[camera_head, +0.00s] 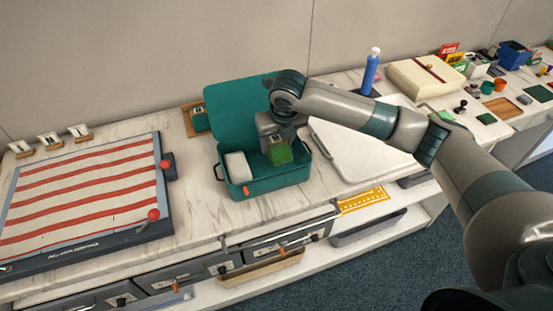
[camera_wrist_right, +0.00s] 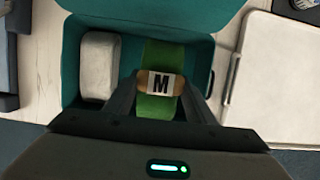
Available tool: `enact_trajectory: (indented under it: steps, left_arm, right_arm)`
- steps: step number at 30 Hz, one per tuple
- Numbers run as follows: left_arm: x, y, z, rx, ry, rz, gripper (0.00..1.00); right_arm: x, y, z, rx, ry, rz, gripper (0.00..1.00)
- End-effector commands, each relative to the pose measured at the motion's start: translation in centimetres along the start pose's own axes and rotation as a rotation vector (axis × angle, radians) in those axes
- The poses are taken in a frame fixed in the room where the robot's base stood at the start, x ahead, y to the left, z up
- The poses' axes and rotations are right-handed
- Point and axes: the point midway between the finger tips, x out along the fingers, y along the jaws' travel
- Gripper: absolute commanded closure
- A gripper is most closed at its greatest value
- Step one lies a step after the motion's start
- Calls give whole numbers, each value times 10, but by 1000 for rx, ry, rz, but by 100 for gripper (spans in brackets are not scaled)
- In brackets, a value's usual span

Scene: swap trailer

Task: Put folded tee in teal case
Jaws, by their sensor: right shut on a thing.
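The teal case (camera_head: 262,183) stands open on the marble counter, with its lid raised at the back. A light grey folded bundle (camera_head: 238,167) lies in its left part; it also shows in the right wrist view (camera_wrist_right: 99,66). My right gripper (camera_head: 278,146) is over the right part of the case, shut on a green folded tee (camera_head: 279,154). In the right wrist view the green tee (camera_wrist_right: 162,60) has a tan band marked "M" between the fingers. The tee is inside the case's outline; I cannot tell whether it touches the floor. My left gripper is not in view.
A striped red-and-white board (camera_head: 85,195) lies left of the case. A white flat panel (camera_head: 365,150) lies close on the right. A blue bottle (camera_head: 371,70) stands behind it. Drawers (camera_head: 280,245) are below the counter's front edge.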

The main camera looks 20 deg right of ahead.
Motion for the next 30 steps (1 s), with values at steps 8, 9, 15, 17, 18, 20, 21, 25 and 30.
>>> enact_trajectory:
  steps: [8, 9, 15, 17, 18, 20, 21, 25, 30]
  left_arm:
    - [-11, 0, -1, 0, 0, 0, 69]
    - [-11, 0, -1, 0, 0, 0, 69]
    - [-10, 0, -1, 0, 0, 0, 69]
    - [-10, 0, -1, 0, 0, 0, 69]
    - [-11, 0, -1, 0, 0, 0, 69]
    - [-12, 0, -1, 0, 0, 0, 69]
    - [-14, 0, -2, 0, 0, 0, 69]
    - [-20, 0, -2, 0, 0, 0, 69]
    - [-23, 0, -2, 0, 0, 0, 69]
  right_arm:
    - [30, 1, -9, 0, 0, 1, 76]
    - [32, 1, -9, 0, -1, 1, 76]
    - [32, 0, -9, 0, -2, 1, 76]
    - [32, 0, -9, 0, -1, 1, 76]
    - [33, 0, -10, 0, -1, 0, 76]
    - [36, 0, -11, 0, 0, 0, 76]
    - [38, 0, -12, 0, 0, 0, 76]
    - [53, 0, -17, 1, 2, -1, 76]
    - [67, 0, -21, -1, 0, 0, 76]
